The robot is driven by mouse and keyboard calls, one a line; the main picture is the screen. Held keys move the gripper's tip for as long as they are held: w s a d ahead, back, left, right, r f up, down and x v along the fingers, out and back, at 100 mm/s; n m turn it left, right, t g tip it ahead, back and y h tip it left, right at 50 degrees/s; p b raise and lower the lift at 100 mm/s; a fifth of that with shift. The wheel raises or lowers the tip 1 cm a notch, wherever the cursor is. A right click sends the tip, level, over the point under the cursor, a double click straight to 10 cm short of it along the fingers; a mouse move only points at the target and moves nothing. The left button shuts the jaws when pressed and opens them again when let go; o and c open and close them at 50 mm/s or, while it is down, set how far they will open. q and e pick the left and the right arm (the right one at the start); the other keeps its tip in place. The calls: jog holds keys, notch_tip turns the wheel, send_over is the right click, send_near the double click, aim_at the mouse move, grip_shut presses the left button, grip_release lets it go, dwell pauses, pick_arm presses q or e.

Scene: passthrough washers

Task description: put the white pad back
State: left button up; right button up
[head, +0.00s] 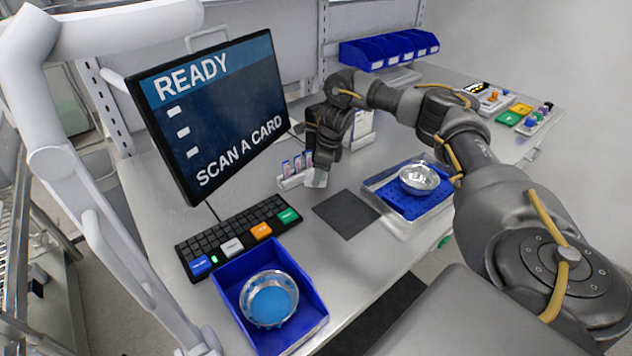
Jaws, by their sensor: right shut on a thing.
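My right gripper (318,168) reaches in from the right over the middle of the table and points down. It is shut on a small white pad (317,180), which shows just under the fingertips. Whether the pad touches the table is hard to tell. A small white rack (288,183) with several upright cards stands immediately left of the gripper. A dark grey square mat (346,214) lies bare in front of the gripper. My left gripper is not in view.
A monitor (212,118) and keyboard (232,240) stand left. A blue bin (312,318) holding a metal bowl (268,299) is at the front. A clear tray (400,226) with a blue liner and metal bowl (419,180) sits right. Blue bins (385,54) are behind.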

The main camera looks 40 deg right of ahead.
jog(key=p+x, duration=0.2)
jog(key=x, duration=0.1)
jog(key=shift+f, duration=0.15)
jog(key=shift+d+f, duration=0.1)
jog(key=shift+f, duration=0.2)
jog(key=shift+f, duration=0.2)
jog(key=o, duration=1.3)
jog(key=shift+r, duration=0.1)
